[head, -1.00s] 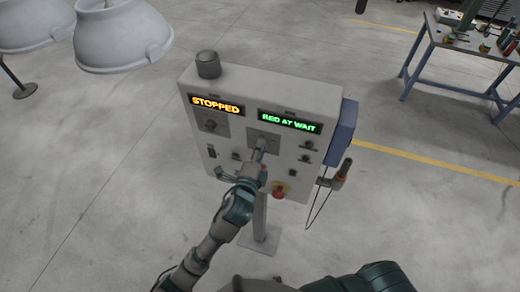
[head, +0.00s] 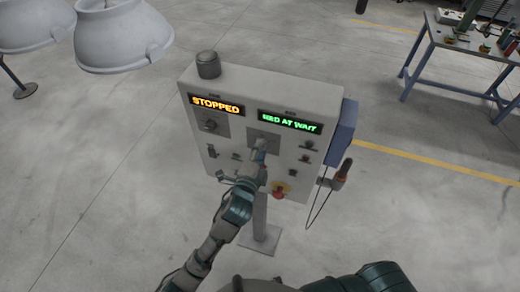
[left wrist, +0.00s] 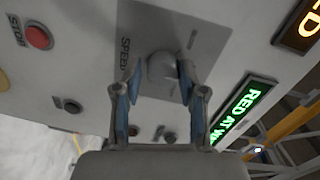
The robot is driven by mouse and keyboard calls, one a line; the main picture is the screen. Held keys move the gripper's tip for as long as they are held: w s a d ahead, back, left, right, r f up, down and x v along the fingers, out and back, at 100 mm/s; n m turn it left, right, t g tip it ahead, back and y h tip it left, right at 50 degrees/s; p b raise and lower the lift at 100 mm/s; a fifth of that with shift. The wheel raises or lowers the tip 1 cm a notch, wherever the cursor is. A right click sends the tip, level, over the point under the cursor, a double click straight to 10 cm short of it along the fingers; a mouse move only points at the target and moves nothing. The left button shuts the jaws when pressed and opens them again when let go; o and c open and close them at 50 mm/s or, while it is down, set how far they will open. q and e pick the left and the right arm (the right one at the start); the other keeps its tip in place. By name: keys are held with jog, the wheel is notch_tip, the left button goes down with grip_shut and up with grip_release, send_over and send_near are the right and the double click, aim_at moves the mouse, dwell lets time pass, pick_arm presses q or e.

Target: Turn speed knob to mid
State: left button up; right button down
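The speed knob (left wrist: 162,68) is a grey round knob on a darker plate marked SPEED in the left wrist view. My left gripper (left wrist: 160,78) is open, with one blue-padded finger on each side of the knob. The right-hand finger in that view looks close to the knob; I cannot tell if it touches. In the head view my left gripper (head: 260,155) is at the front of the control box (head: 225,150), below the green display, and hides the knob. My right gripper is out of view.
The box has a lit STOPPED display (head: 217,105), a green RED AT WAIT display (head: 290,121), a red stop button (head: 279,193) and several small switches. A blue side box (head: 342,132) is on its right. White hoods (head: 122,35) hang upper left. A workbench (head: 465,45) stands far right.

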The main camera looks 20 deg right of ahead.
pick_arm(q)
jog(key=shift+o, duration=1)
jog(key=shift+f, duration=0.1)
jog(key=v, duration=1.1)
jog(key=shift+s+a, duration=0.15)
jog(key=shift+s, duration=0.1)
